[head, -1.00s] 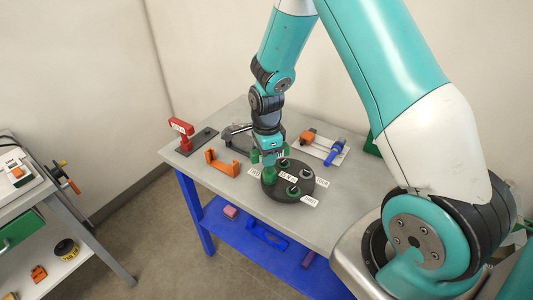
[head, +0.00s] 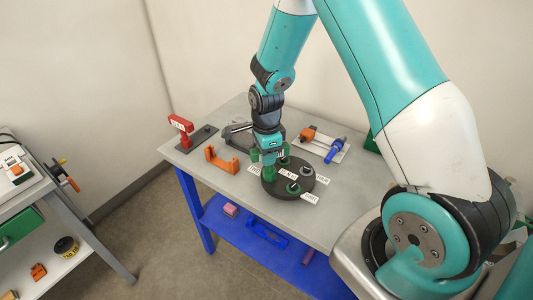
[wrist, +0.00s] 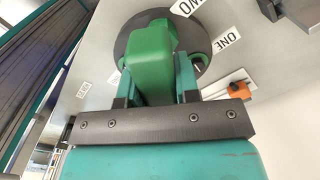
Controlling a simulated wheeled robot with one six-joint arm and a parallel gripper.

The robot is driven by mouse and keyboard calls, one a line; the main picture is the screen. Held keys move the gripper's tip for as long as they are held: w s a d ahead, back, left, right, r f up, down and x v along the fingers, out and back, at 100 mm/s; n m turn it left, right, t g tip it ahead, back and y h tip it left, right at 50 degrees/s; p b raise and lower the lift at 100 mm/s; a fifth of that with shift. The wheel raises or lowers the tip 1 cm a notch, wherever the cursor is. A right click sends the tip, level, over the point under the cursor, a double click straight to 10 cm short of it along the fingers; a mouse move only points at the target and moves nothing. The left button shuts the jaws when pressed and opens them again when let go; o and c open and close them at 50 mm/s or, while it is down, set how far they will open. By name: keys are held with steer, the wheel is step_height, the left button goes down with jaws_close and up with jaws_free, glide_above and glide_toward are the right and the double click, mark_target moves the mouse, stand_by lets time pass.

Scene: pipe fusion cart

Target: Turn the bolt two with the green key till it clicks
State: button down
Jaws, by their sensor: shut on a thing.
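My gripper (head: 269,157) points down over the left part of the round dark plate (head: 288,194) on the table. It is shut on the green key (head: 269,173), whose lower end stands on the plate's left side. The wrist view shows the green key (wrist: 152,62) between the two jaws, hiding what lies under it. Other bolts (head: 306,171) with green around them show on the plate. The labels TWO (wrist: 186,7) and ONE (wrist: 228,40) show by the plate's rim in the wrist view. I cannot tell which bolt the key is on.
An orange bracket (head: 221,161) and a red stand (head: 183,132) are left of the plate. A white board with a blue clamp (head: 335,151) and an orange part (head: 307,134) lies behind right. The table front (head: 335,222) is clear.

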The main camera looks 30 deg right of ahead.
steer(key=shift+w+m, duration=0.1)
steer(key=shift+m, duration=1)
steer(key=shift+n, duration=0.6)
steer(key=shift+r+p, duration=1.65)
steer(key=shift+r, duration=0.4)
steer(key=shift+r+p, duration=0.75)
steer(key=shift+r, duration=0.25)
